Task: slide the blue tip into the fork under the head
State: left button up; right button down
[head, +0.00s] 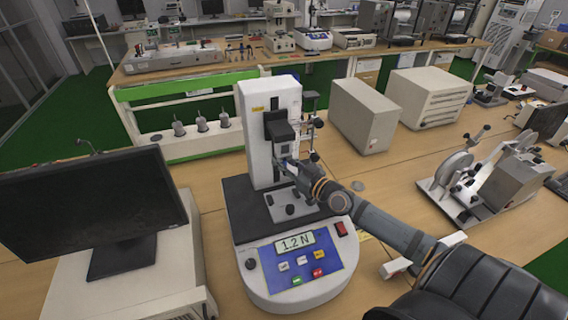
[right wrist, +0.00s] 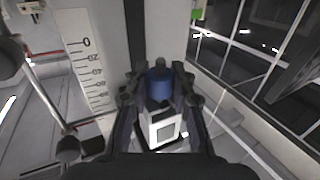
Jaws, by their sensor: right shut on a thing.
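My right gripper (head: 287,166) reaches in from the right, just below the black head (head: 280,130) on the white column of the test stand (head: 258,150). In the right wrist view its fingers (right wrist: 160,98) are shut on a small white-and-grey piece (right wrist: 164,128) with a blue cylindrical tip (right wrist: 159,84). The blue tip points away from the wrist and stands between the fingertips. The fork under the head cannot be made out, so I cannot tell whether the tip touches it. My left gripper is in neither view.
The stand's display (head: 294,241) reads 1.2 N. A ruler scale (right wrist: 86,60) runs along the column. A monitor (head: 95,205) stands at left, two beige boxes (head: 364,115) behind at right, and a metal device (head: 490,180) at far right.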

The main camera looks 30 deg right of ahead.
jog(key=c, duration=1.1)
grip_release()
jog(key=shift+o, duration=0.2)
